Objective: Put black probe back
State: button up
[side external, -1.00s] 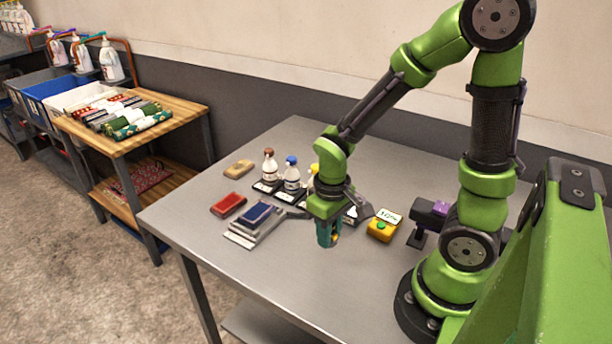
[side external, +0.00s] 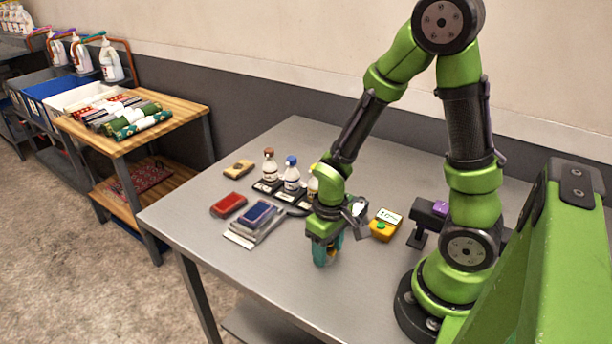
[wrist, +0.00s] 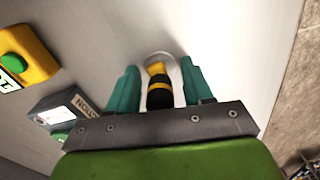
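A black piece with yellow bands (wrist: 160,92), which looks like the black probe, lies between my gripper's fingers in the wrist view. Its yellow end points at a pale round disc (wrist: 160,58) on the table; I cannot tell whether they touch. My gripper (wrist: 160,78) has its teal fingers apart, with a gap on each side of the piece. In the side view my gripper (side external: 326,252) is low over the table's front part, and its fingers hide the piece.
A dark labelled block (wrist: 62,108) is near the meter. Small bottles (side external: 291,176) on dark stands are behind my gripper. A blue pad on grey plates (side external: 256,220), a red brush (side external: 228,205) and a tan block (side external: 239,167) are left. The table's front left is clear.

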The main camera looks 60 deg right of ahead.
notch_tip(320, 180, up, 12)
jog(key=shift+r, duration=0.1)
jog(key=s+a+r+m+t+y, duration=0.1)
jog(key=a+r+m+t+y, duration=0.1)
jog(key=a+r+t, duration=0.2)
notch_tip(320, 180, up, 8)
jog(key=t, duration=0.3)
jog(key=shift+s+f, duration=0.15)
jog(key=shift+s, duration=0.1)
dwell(1.2)
